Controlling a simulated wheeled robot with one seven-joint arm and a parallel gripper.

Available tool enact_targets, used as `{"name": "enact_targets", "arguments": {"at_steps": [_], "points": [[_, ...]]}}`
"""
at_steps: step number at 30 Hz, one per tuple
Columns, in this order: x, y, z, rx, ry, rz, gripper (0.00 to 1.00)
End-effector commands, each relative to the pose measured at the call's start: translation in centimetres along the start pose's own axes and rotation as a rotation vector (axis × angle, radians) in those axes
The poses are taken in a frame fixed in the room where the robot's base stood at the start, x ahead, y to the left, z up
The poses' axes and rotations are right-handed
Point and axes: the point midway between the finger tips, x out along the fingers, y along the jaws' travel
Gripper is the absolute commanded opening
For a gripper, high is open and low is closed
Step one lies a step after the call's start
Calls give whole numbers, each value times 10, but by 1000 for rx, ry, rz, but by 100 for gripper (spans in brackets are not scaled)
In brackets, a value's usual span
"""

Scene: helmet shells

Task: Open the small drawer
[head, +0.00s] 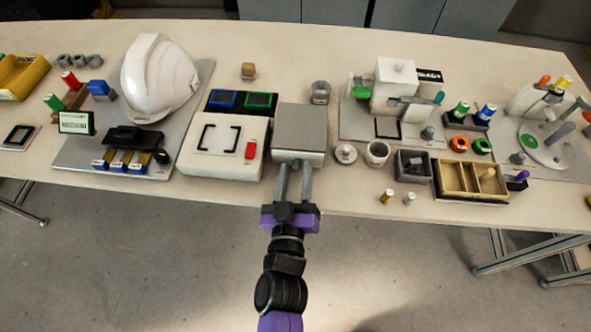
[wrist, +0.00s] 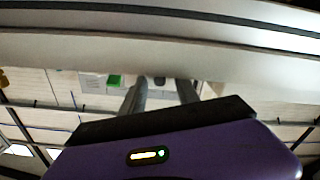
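A small grey box (head: 301,128) with a flat top stands near the front edge of the table, and I take it to be the small drawer unit. Its pale front face (head: 298,157) is towards me. My gripper (head: 294,168) is right at this front, its two grey fingers pointing at it with a gap between them. The fingers also show apart in the wrist view (wrist: 161,82). Nothing is seen held between them. The fingertips overlap the lower front edge in the head view, so I cannot tell whether they touch it. No handle can be made out.
A white station (head: 222,165) with a red button stands close on the left. A grey round part (head: 320,92) is behind. The floor in front of the table is clear.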

Motion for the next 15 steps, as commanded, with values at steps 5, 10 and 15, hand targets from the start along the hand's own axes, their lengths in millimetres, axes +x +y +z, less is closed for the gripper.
{"name": "enact_targets", "arguments": {"at_steps": [5, 10, 15], "points": [[4, 0, 0, 0, 0, 0, 37], [3, 0, 0, 0, 0, -1, 35], [3, 0, 0, 0, 0, -1, 2]]}}
